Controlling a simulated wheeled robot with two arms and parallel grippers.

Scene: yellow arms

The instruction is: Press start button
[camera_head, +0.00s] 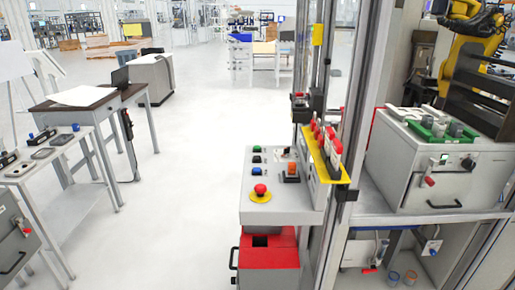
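A light grey control panel (283,205) stands at the middle of the head view. A red mushroom button (260,189) on a yellow ring sits at the front. An orange switch (291,168) on a dark base is to the right. No label is readable, so I cannot tell which one is the start button. Neither of my grippers is in view.
A glass partition with metal posts (361,90) stands right of the panel, with a yellow rack (325,158) of red-handled items. A red bin (268,262) is below the panel. Tables (109,103) stand at left. The floor (190,170) between is clear.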

